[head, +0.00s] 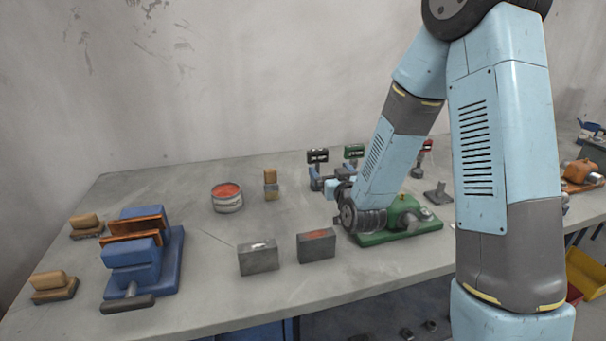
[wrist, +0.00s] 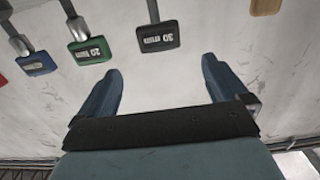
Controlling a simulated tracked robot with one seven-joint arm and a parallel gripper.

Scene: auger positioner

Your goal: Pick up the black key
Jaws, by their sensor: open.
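The black key (head: 317,156) has a dark rectangular head with pale lettering and stands upright beyond my gripper in the head view. In the wrist view, which looks upside down, the black key (wrist: 159,37) reads 30 mm and lies past the fingertips, roughly between their lines. My gripper (wrist: 160,72) is open and empty, its two dark blue fingers wide apart and not touching the key. In the head view my gripper (head: 333,177) is low over the back of the table, partly hidden by my wrist.
A green key (head: 354,151) and a red key (head: 427,145) stand to the right; a blue key (wrist: 36,63) shows in the wrist view. A green-based machine (head: 402,228) is close under my wrist. A red-topped can (head: 228,198) and a wood-topped tool (head: 271,184) stand left.

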